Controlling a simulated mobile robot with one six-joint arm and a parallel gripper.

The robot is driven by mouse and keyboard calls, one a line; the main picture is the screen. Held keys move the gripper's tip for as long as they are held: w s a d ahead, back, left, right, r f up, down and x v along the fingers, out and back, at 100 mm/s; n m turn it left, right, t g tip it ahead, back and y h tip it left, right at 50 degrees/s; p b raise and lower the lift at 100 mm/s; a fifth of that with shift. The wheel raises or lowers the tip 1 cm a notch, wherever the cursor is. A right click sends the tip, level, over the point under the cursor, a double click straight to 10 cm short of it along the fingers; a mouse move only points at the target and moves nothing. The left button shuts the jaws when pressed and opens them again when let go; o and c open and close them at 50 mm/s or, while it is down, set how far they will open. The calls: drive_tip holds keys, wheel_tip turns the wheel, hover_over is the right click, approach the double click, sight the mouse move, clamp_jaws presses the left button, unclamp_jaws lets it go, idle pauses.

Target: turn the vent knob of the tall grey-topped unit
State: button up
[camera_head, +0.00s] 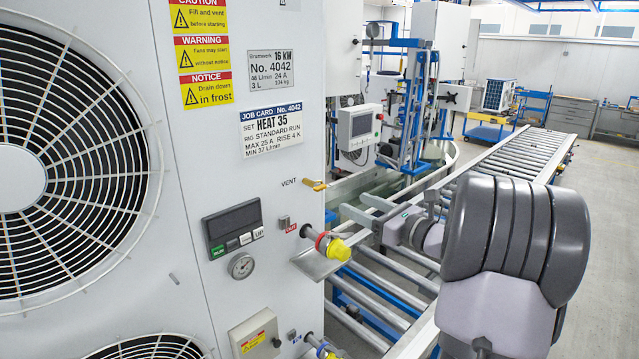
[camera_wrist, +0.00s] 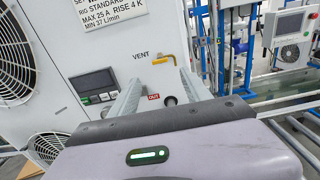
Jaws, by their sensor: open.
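The tall unit (camera_head: 285,215) is a pale cabinet with fans on its left side; its top is out of frame. The vent knob (camera_head: 314,184) is a small brass-yellow lever beside the word VENT. In the wrist view the vent knob (camera_wrist: 164,59) lies roughly sideways with its right end bent downward. My gripper (camera_head: 352,201) is right of the knob in the head view, apart from it. In the wrist view my gripper (camera_wrist: 160,75) has its two pale fingers spread, with nothing between them. The knob shows just beyond and between the fingertips.
Below the vent are a red OUT label (camera_head: 291,228) and a pipe with a yellow cap (camera_head: 338,249). A display panel (camera_head: 233,229) and gauge (camera_head: 241,265) are on the cabinet. A roller conveyor (camera_head: 500,160) runs behind my arm. A grey monitor (camera_head: 359,127) stands beyond.

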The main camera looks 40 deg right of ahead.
sight(323, 189)
drive_tip(key=w, duration=0.4)
drive_tip(key=w+p, duration=0.1)
drive_tip(key=w, duration=0.3)
drive_tip(key=w+a, duration=0.1)
drive_tip(key=w, duration=0.2)
drive_tip(key=shift+w+p, duration=0.3)
drive_tip(key=shift+w, duration=0.1)
clamp_jaws()
